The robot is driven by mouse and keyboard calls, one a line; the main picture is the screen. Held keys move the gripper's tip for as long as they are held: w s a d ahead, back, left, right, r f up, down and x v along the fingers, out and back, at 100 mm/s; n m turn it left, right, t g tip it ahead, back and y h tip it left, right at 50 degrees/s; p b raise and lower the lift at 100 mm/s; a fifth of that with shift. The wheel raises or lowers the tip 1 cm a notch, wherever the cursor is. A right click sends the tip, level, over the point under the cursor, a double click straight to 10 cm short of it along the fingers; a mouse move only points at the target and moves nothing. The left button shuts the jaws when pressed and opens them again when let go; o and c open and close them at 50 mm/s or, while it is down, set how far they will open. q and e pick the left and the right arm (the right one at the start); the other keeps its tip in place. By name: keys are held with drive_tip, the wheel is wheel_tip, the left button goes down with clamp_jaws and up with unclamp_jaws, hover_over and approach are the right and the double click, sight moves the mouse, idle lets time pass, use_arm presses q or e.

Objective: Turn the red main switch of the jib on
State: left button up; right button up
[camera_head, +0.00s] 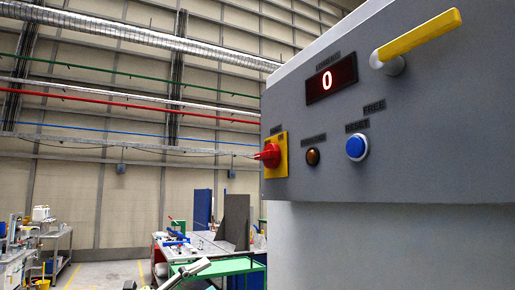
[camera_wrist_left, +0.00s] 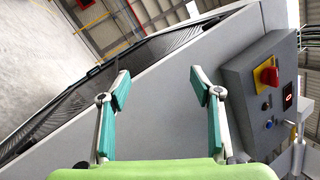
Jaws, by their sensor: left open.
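The red main switch (camera_head: 270,155) is a knob on a yellow plate at the left end of the grey control panel (camera_head: 430,150) in the head view. Its handle looks roughly sideways; I cannot read its position marks. The red switch (camera_wrist_left: 267,76) also shows in the left wrist view, at the right on the box face. My left gripper (camera_wrist_left: 161,84) is open and empty in the wrist view, with teal finger pads spread wide. The switch lies to the right of both fingers, apart from them. My right gripper is in neither view.
The panel also carries a red display (camera_head: 332,79) reading 0, a blue button (camera_head: 356,147), an amber lamp (camera_head: 312,157) and a protruding yellow lever (camera_head: 420,36). Workbenches with clutter stand at the lower left, beyond the panel. Open space lies left of the panel.

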use_arm(q)
drive_tip(key=s+d+r+m+g+p, duration=0.1)
drive_tip(key=s+r+m+g, duration=0.2)
drive_tip(key=s+r+m, duration=0.45)
drive_tip(key=s+d+r+m+g, duration=0.2)
drive_tip(key=s+r+m, duration=0.15)
drive_tip(key=r, duration=0.75)
drive_tip(key=m+t+y+p, duration=0.1)
drive_tip(key=m+y, duration=0.2)
drive_tip(key=m, duration=0.1)
approach(261, 155)
drive_tip(key=p+x, duration=0.5)
drive_tip(key=x, duration=0.4)
drive_tip(key=shift+w+d, duration=0.1)
drive_tip(key=shift+d, duration=0.05)
drive_tip(key=c, duration=1.1)
